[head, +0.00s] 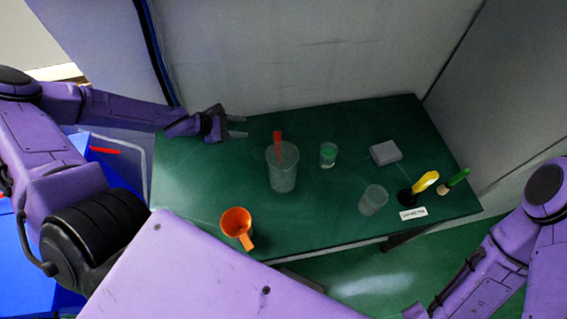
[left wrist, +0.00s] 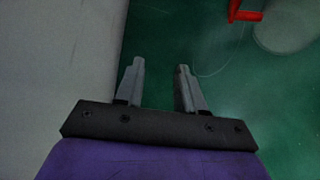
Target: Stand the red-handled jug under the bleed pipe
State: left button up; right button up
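A clear jug (head: 284,178) with a red handle (head: 278,146) stands upright near the middle of the green table; the handle is on its far side. In the left wrist view the red handle (left wrist: 238,12) and part of the jug's clear round body (left wrist: 288,28) show at the top right. My left gripper (head: 244,127) is open and empty, left of the jug and apart from it, near the table's back edge. Its two spread fingers also show in the left wrist view (left wrist: 159,82). My right arm is at the lower right, its gripper out of frame. I cannot make out a bleed pipe.
An orange mug (head: 237,223) stands at the front left. Right of the jug are a glass with green contents (head: 328,154), a clear cup (head: 373,199), a grey block (head: 385,152), and yellow-handled (head: 425,182) and green-handled (head: 458,178) tools. A wall (head: 300,60) rises behind the table.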

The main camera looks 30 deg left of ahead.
aim_at(278, 147)
pick_arm(q)
jog(key=s+d+r+n+h, duration=0.1)
jog(key=s+d+n+h, duration=0.25)
jog(key=s+d, duration=0.2)
jog(key=shift+m+g+h, duration=0.35)
jog(key=shift+g+h, duration=0.05)
jog(key=shift+h, duration=0.15)
jog(key=b+x, duration=0.4)
jog(key=shift+w+d+f, duration=0.1)
jog(key=shift+d+f, duration=0.05)
jog(key=shift+d, duration=0.2)
jog(key=b+x, duration=0.1)
jog(key=x, duration=0.2)
jog(key=r+b+x, duration=0.1)
jog(key=x, duration=0.1)
jog(key=shift+w+d+f+b, duration=0.1)
jog(key=shift+w+d+b, duration=0.15)
jog(key=shift+b, duration=0.1)
jog(key=shift+w+d, duration=0.15)
jog(key=shift+c, duration=0.3)
grip_shut()
